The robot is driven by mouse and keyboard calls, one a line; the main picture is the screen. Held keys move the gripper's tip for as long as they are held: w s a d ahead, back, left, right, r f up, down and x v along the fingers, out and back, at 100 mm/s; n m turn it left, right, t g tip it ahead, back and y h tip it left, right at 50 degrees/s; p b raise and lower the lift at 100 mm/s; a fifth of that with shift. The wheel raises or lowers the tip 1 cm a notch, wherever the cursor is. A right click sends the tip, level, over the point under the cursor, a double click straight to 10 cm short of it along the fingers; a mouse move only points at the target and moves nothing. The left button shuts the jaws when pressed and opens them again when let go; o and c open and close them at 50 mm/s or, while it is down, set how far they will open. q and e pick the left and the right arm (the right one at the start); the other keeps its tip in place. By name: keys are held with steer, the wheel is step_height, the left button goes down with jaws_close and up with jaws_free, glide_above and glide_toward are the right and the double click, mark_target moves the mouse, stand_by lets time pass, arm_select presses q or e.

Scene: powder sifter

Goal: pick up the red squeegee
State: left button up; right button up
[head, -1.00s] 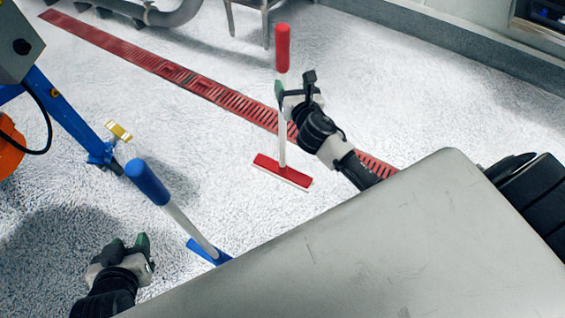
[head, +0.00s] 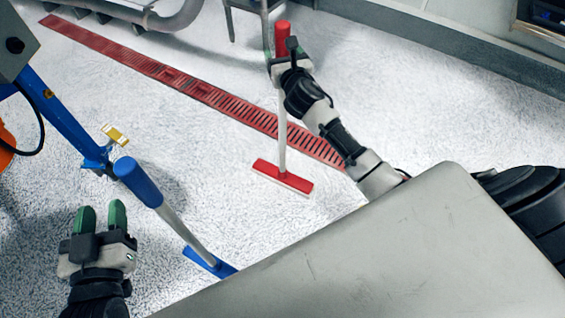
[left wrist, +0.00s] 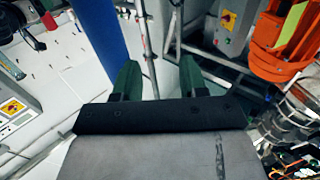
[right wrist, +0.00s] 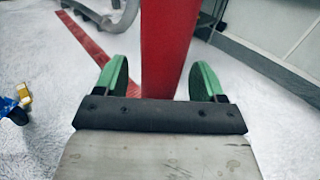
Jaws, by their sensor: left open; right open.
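The red squeegee stands upright on the floor, with its red handle (head: 282,38) at the top, a pale shaft and a red head (head: 283,177) at the bottom. My right gripper (head: 281,50) is at the handle's lower part. In the right wrist view the red handle (right wrist: 166,50) stands between the two green fingertips of my right gripper (right wrist: 163,80), with a gap on each side. The jaws are open. My left gripper (head: 102,215) is open and empty at the lower left, away from the red squeegee; its green fingers also show in the left wrist view (left wrist: 160,80).
A blue squeegee (head: 140,182) leans near my left gripper. A blue frame (head: 62,120) with a yellow part (head: 115,134) stands at the left. A red floor grate (head: 190,85) crosses the white floor. A grey metal surface (head: 400,255) fills the lower right.

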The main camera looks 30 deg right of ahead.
steer(key=shift+x, duration=1.2)
arm_select(q)
steer(key=shift+d+r+t+h, duration=0.2)
steer(key=shift+r+t+h, duration=0.2)
steer(key=shift+r+t, duration=0.8)
arm_select(e)
jaws_close()
steer(key=shift+r, duration=0.15)
